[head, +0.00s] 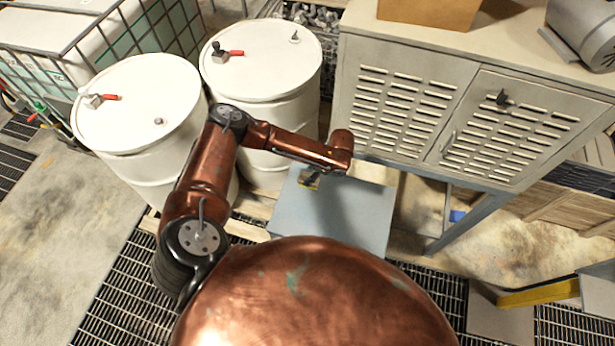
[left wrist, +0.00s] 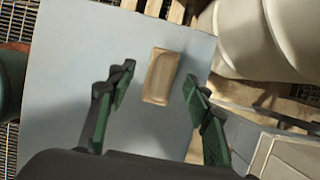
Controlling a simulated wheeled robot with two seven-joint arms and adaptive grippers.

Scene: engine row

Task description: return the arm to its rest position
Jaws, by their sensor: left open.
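My left arm (head: 205,180) is copper coloured and reaches up and then right in the head view, its wrist end (head: 340,150) above a light blue-grey surface. My left gripper (left wrist: 158,84) is open in the left wrist view, its black and green fingers apart and nothing held. A small tan block (left wrist: 160,76) lies on the blue-grey surface (left wrist: 75,60) and appears between the fingers, touching neither. In the head view the fingers are mostly hidden or too small to make out. My right gripper is not in view.
Two white drums (head: 145,110) (head: 262,65) stand close behind and left of the arm. A grey louvred cabinet (head: 405,100) stands to the right, with a cardboard box (head: 430,10) on top. A caged tank (head: 100,35) is at the upper left. Open floor (head: 60,220) lies at the left.

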